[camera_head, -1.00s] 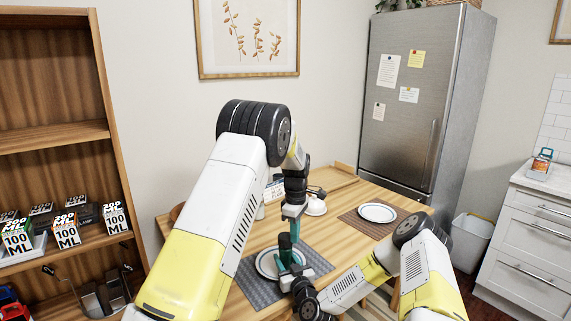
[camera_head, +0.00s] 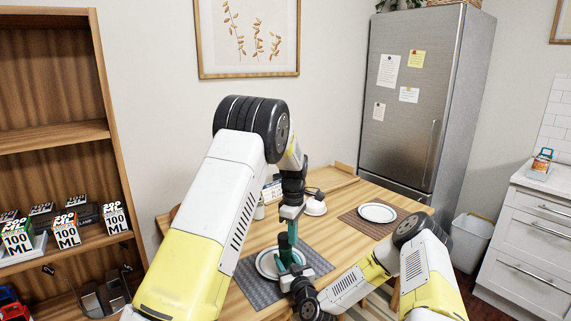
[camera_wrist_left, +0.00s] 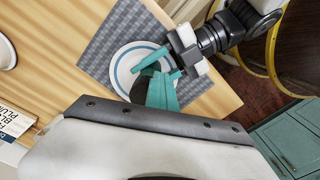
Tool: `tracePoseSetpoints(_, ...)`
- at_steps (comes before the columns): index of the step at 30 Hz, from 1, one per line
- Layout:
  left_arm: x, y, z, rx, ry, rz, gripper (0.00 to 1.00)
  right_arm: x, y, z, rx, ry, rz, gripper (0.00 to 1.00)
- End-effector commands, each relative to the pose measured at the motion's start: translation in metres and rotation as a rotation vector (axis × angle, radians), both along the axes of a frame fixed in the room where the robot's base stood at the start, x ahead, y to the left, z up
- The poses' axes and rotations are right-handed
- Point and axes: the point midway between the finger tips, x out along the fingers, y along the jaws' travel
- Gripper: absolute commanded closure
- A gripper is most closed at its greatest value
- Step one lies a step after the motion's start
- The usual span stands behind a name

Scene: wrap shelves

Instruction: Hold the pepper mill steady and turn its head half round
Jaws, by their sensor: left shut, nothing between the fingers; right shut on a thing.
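The pepper mill (camera_head: 284,243) is dark and upright, in front of the white plate with a blue ring (camera_head: 266,264). My right gripper (camera_head: 289,267) reaches in from the lower right and is shut on its lower part, hiding some of it. My left gripper (camera_head: 292,229) points down close to the mill's head, its teal fingers shut and empty. I cannot tell whether they touch the head. In the left wrist view my left fingers (camera_wrist_left: 161,92) stand in front of the mill, and the right gripper's teal fingers (camera_wrist_left: 158,68) lie just beyond.
A grey placemat (camera_head: 315,262) lies under the plate on the wooden table (camera_head: 240,295). A second plate (camera_head: 377,212) on a brown mat, a white cup (camera_head: 316,207) and a lettered box (camera_head: 272,190) stand farther back. Shelves with boxes (camera_head: 66,230) are at the left.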

Motion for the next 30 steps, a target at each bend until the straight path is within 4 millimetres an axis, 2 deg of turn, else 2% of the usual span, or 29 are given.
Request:
tracePoseSetpoints(1, 0.001, 0.004, -0.001, 0.007, -0.002, 0.004, 1.0, 0.0, -0.003, -0.001, 0.0, 0.001, -0.006, 1.0)
tracePoseSetpoints(8, -0.004, -0.002, 0.001, 0.003, -0.003, 0.002, 1.0, 0.0, -0.003, -0.001, -0.001, 0.002, -0.005, 1.0)
tracePoseSetpoints(22, -0.005, -0.004, 0.053, 0.001, -0.001, 0.0, 1.0, 0.0, -0.001, -0.001, -0.001, 0.003, -0.001, 1.0)
tracePoseSetpoints(30, -0.006, -0.004, 0.06, 0.001, 0.0, 0.0, 1.0, -0.001, 0.0, -0.002, -0.001, 0.004, 0.001, 1.0)
